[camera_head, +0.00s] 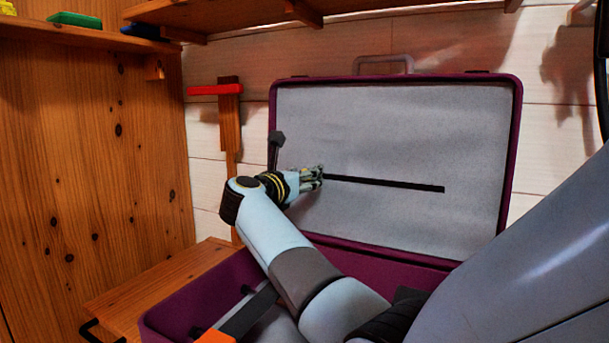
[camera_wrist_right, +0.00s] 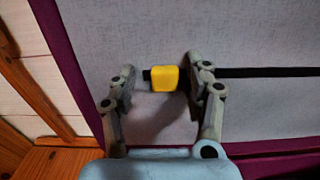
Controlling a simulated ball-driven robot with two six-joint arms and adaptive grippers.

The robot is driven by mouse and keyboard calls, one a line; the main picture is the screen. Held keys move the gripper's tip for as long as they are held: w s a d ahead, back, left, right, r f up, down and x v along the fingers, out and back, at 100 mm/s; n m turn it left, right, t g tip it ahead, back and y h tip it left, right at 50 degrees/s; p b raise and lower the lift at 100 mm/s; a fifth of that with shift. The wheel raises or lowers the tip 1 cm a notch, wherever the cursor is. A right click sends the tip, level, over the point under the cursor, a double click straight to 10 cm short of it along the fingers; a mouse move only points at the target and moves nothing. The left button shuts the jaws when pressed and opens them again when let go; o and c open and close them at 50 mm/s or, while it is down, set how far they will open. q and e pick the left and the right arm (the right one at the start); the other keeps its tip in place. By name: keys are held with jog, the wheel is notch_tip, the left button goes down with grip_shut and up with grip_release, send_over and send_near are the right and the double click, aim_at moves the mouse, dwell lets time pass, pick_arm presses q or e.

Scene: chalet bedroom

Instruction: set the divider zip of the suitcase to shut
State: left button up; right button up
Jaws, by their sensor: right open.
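The purple suitcase (camera_head: 515,150) stands open with its lid upright and a pale grey divider panel (camera_head: 410,125) facing me. A black zip track (camera_head: 400,184) runs across the panel, and it also shows in the right wrist view (camera_wrist_right: 270,72). A yellow zip pull (camera_wrist_right: 164,78) is near the track's left end in the right wrist view; in the head view my gripper hides it. My right gripper (camera_head: 318,178) is at the track's left end. Its open fingers (camera_wrist_right: 163,82) stand on either side of the pull, with a gap at the left finger. My left gripper is not in view.
A wooden bench (camera_head: 150,280) is left of the suitcase, and a wooden wall (camera_head: 90,150) rises beyond it. A shelf (camera_head: 220,12) overhangs at the top. An orange item (camera_head: 215,337) shows at the bottom edge. The panel right of my gripper is clear.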

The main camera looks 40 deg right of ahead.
jog(key=v, duration=0.6)
jog(key=shift+a, duration=0.35)
jog(key=shift+s, duration=0.15)
